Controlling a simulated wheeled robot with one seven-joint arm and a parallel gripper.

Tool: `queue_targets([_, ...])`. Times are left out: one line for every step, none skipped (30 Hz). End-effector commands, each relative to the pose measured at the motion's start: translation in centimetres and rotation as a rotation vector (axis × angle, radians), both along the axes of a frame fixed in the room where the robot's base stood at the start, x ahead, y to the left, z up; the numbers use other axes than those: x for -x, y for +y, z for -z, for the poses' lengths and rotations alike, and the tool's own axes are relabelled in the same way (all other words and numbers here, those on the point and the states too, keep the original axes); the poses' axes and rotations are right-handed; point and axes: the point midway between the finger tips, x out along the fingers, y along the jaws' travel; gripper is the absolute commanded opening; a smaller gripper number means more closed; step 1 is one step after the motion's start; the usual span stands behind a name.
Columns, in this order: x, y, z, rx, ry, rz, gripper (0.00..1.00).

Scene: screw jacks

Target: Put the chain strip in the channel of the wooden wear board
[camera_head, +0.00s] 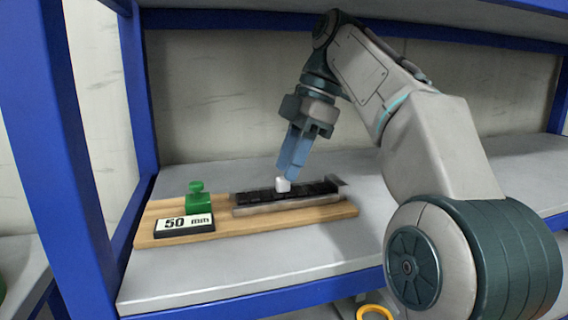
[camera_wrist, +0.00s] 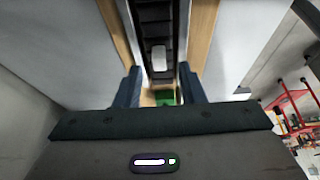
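The wooden wear board (camera_head: 334,212) lies on the grey shelf, with a grey metal channel (camera_head: 290,204) along its right part. The black chain strip (camera_head: 260,193) lies lengthwise along the channel and looks to be between its walls; I cannot tell whether it is fully seated. A small white block (camera_head: 283,185) stands on top of the strip. My gripper (camera_head: 290,175) is just above the block, pointing down. In the wrist view the fingers (camera_wrist: 160,74) are apart with nothing between them, and the strip (camera_wrist: 155,28) and white block (camera_wrist: 159,58) show beyond them.
A green clamp-like piece (camera_head: 197,198) and a "50 mm" plate (camera_head: 184,225) sit on the board's left part. Blue shelf posts (camera_head: 70,140) stand at the left. The shelf right of the board is clear. A yellow ring (camera_head: 374,312) shows below.

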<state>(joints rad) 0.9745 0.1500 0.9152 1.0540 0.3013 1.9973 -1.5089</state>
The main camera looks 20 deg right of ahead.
Motion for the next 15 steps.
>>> queue_targets([-0.1,-0.3,-1.5,-0.002,-0.002,-0.001,0.36])
queue_targets([0.0,-0.4,-1.8,-0.001,0.0,0.0,0.36])
queue_targets([0.0,-0.7,-2.3,-0.001,0.0,0.0,0.36])
queue_targets([0.0,-0.8,-2.7,0.0,0.0,0.0,0.36])
queue_targets([0.0,-1.0,-3.1,0.0,0.0,0.0,0.36])
queue_targets([0.0,-1.2,-3.5,0.0,0.0,0.001,0.36])
queue_targets([0.0,-1.7,-3.6,0.0,0.002,0.005,0.36])
queue_targets([0.0,-2.7,-3.4,0.0,0.003,0.007,0.36])
queue_targets([0.0,-3.8,-3.3,0.0,0.004,0.008,0.36])
queue_targets([0.1,-4.5,-3.3,0.0,0.004,0.009,0.36])
queue_targets([0.0,-5.3,-3.3,0.0,0.003,0.007,0.36])
queue_targets([0.1,-6.3,-3.3,-0.001,0.003,0.006,0.36])
queue_targets([0.1,-7.0,-3.3,-0.001,0.003,0.006,0.36])
queue_targets([0.1,-7.6,-3.2,-0.001,0.002,0.006,0.36])
queue_targets([0.1,-8.5,-3.2,-0.002,0.002,0.005,0.36])
